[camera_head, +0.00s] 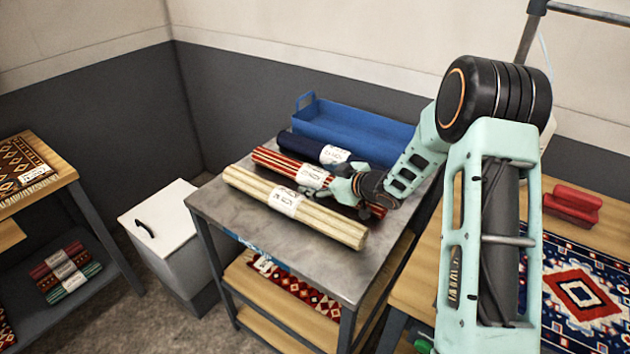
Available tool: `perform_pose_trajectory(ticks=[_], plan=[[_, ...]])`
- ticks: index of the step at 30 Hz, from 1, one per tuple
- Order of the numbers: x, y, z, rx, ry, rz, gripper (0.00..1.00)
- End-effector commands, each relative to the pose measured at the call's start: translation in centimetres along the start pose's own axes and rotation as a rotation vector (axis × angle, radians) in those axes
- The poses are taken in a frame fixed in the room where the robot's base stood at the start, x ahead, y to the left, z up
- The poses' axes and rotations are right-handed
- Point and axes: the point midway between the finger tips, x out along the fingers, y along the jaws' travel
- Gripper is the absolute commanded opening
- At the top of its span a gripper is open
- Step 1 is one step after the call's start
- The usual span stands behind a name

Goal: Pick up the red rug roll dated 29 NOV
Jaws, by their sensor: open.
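A red rug roll with pale stripes (274,159) lies on the grey metal table top (237,212), between a cream striped roll (325,223) in front and a navy roll (303,145) behind. Each roll has a white paper label; the dates are too small to read surely. My gripper (326,181) is open, with its fingers at the red roll's label, just right of the roll's middle. I cannot tell whether the fingers touch the roll. My gripper and wrist hide part of the red roll's right half; its right end shows beyond them.
A blue tray (350,126) stands at the table's back. A white lidded bin (160,222) is left of the table. Shelves at far left hold rugs and small rolls (62,268). A right-hand table bears a patterned rug (585,292) and red pieces (572,204).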

Motion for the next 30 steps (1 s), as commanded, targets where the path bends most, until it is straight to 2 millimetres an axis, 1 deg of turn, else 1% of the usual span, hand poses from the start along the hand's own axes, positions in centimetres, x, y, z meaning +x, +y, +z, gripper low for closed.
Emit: perform_pose_trajectory(ticks=[2,8,24,25,30], plan=[[0.29,0.02,0.0,0.0,0.0,0.001,0.67],[0.28,0.03,-0.02,0.0,0.0,0.001,0.66],[0.26,0.04,-0.02,0.001,0.0,0.001,0.06],[0.26,0.03,-0.02,0.001,0.0,0.001,0.04],[0.25,0.1,-0.24,-0.001,0.004,0.001,0.03]])
